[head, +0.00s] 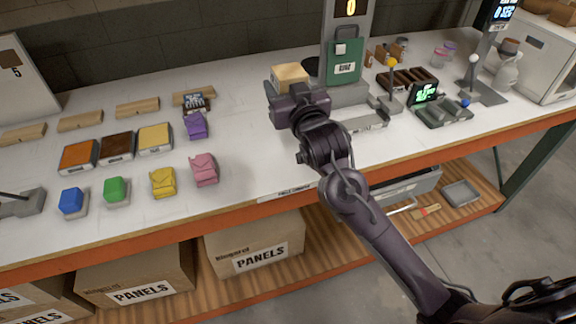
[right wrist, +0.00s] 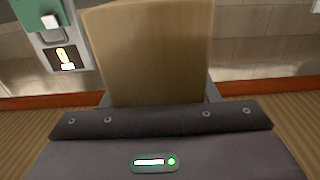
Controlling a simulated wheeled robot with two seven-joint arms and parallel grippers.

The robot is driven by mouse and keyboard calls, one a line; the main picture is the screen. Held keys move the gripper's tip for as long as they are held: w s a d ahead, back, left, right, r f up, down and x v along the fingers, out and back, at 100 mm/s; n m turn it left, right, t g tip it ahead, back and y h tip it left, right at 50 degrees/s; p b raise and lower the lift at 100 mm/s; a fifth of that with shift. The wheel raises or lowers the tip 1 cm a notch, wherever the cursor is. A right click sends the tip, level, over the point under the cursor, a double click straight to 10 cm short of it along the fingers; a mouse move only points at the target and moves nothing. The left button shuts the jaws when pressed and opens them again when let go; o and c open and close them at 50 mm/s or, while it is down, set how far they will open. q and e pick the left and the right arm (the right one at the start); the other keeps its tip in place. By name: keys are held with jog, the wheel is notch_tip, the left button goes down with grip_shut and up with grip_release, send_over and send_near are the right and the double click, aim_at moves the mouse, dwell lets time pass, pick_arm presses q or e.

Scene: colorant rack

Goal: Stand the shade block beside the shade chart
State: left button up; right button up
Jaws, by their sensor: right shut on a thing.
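My right gripper (head: 289,92) is shut on a tan block (head: 290,74), which I take to be the shade block. It is held over the middle of the bench, in front of a green panel. In the right wrist view the block (right wrist: 150,50) fills the space between the fingers (right wrist: 160,98), its broad tan face toward the camera. I cannot tell for certain which thing is the shade chart; a small dark card with pale markings (head: 194,101) stands at the back left. My left gripper is not in view.
Orange, brown and cream trays (head: 117,147) stand left of the block. Several coloured pieces (head: 163,182) lie in front and beside them. The green panel (head: 343,67) hangs on a grey stand behind my gripper. Dark racks (head: 407,80) and small devices (head: 443,110) fill the right side.

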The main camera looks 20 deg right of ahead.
jog(key=p, duration=0.2)
send_over(287, 171)
notch_tip(287, 171, down, 14)
notch_tip(287, 171, down, 3)
jog(key=shift+f, duration=0.15)
jog(key=shift+w+f+p, duration=0.1)
jog(key=shift+f+p, duration=0.45)
jog(key=shift+f, duration=0.1)
jog(key=shift+f, duration=0.15)
jog(key=o, duration=1.2)
jog(key=shift+o, duration=0.2)
jog(key=shift+b, duration=0.3)
